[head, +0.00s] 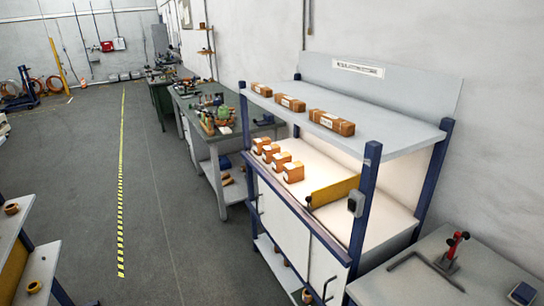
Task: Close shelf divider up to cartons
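The shelf divider (333,191) is a yellow upright panel standing across the lit middle shelf (376,222) of a blue-framed unit. A small dark knob or handle sits at its front end. Several small brown cartons (293,172) with white labels stand in a row on the same shelf, left of the divider. A short stretch of bare shelf shows between the nearest carton and the divider. My gripper is not in view.
Larger cartons (332,122) lie on the unit's top shelf (382,130). A blue post (364,210) stands in front of the right part. A grey bench (435,275) with a red-handled tool adjoins at right. The floor (165,210) at left is open.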

